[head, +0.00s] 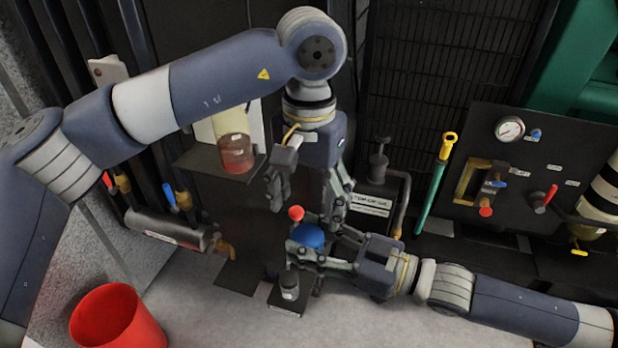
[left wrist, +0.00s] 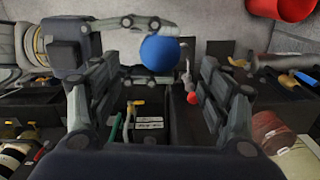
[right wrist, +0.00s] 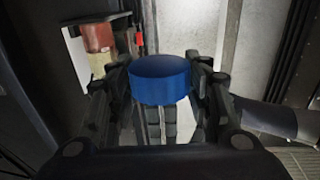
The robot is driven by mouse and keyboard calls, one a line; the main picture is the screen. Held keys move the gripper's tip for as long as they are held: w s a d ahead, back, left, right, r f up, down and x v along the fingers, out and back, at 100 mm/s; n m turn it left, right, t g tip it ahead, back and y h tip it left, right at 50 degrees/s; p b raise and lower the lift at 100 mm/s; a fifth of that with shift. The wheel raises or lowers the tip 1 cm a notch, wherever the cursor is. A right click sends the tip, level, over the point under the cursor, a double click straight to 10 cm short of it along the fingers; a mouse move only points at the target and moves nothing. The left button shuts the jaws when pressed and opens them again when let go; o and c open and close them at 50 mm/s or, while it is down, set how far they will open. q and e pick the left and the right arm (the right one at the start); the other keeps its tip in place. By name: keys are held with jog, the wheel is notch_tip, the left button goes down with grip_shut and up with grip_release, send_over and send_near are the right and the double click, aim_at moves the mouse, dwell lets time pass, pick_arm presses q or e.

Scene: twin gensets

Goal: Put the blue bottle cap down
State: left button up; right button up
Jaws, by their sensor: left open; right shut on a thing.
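The blue bottle cap (head: 307,236) is a round blue disc held between the fingers of my right gripper (head: 306,252). In the right wrist view the cap (right wrist: 160,80) sits between both fingertips (right wrist: 160,88). It also shows as a round blue shape in the left wrist view (left wrist: 160,54). My left gripper (head: 308,195) is open, pointing down above and around the area of the cap, with nothing between its fingers; its fingers also show in the left wrist view (left wrist: 160,88).
A small grey-lidded jar (head: 289,285) stands on a dark plate below my right gripper. A red-handled valve (head: 296,213) is close to the cap. A red bucket (head: 118,318) stands at lower left. A gauge panel (head: 540,160) is at right.

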aim_at(308, 234)
pick_arm(q)
notch_tip(308, 234, down, 7)
jog(key=shift+r, duration=0.2)
jog(key=c, duration=1.1)
jog(key=shift+c, duration=0.6)
pick_arm(e)
jog(key=o, duration=1.4)
